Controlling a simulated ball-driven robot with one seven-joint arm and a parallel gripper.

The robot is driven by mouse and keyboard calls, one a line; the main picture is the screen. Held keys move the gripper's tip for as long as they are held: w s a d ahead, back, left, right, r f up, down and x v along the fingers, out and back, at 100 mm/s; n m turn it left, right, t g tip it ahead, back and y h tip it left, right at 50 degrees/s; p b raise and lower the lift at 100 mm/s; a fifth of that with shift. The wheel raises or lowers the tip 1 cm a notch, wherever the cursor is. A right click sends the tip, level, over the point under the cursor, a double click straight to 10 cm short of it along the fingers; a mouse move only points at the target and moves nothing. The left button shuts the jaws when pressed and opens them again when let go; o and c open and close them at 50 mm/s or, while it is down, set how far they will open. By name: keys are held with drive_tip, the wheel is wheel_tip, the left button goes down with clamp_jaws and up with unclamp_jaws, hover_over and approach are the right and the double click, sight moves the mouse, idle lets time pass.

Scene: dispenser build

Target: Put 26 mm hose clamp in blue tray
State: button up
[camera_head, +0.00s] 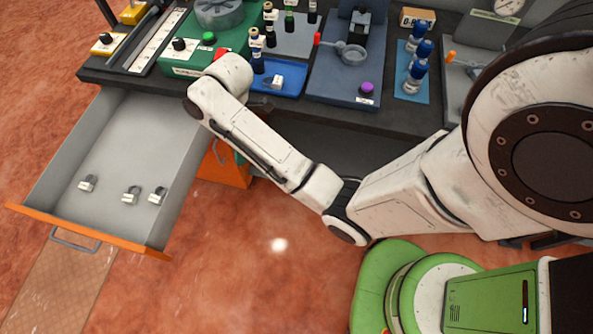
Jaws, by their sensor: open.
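A small silvery hose clamp (277,82) sits in the blue tray (295,77) on the bench. Three similar clamps lie apart near the front of the open grey drawer: one at left (87,184), one in the middle (131,196) and one at right (157,195). Their sizes cannot be read, so I cannot tell which is 26 mm. My white arm reaches over the drawer's right side, and its wrist is at the bench edge just left of the blue tray. My gripper fingers are hidden behind the wrist.
The drawer (60,216) has an orange front and stands pulled out, with much bare floor inside. A green station (185,62), small dark vials (270,36), a dark blue station (335,82) and blue bottles (417,75) crowd the bench.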

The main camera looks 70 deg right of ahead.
drive_tip(key=s+a+f+m, duration=0.3)
drive_tip(key=s+a+m, duration=0.1)
drive_tip(key=s+a, duration=0.3)
drive_tip(key=s+a+r+m+h, duration=0.1)
drive_tip(key=s+m, duration=0.6)
drive_tip(key=s, duration=0.5)
drive_tip(key=shift+s+h, duration=0.35)
drive_tip(key=shift+h, duration=0.05)
drive_tip(key=shift+r, duration=0.1)
